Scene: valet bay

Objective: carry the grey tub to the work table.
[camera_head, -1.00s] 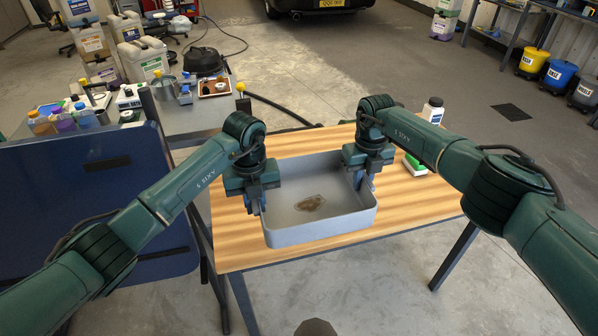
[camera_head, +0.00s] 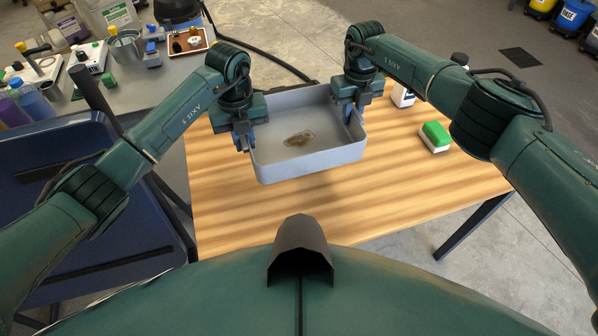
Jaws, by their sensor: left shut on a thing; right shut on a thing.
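The grey tub (camera_head: 312,170) is an open, shallow rectangular box with a brown patch of liquid or dirt (camera_head: 300,138) on its floor. It is over the back half of the wooden-topped work table (camera_head: 400,195) and looks about level. I cannot tell whether its base touches the tabletop. My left gripper (camera_head: 243,138) is shut on the tub's left wall. My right gripper (camera_head: 352,110) is shut on its right wall, toward the far corner. The fingertips are partly hidden.
A grey bench (camera_head: 170,85) with tools and a blue panel (camera_head: 90,220) lie to the left. The table's front part is clear.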

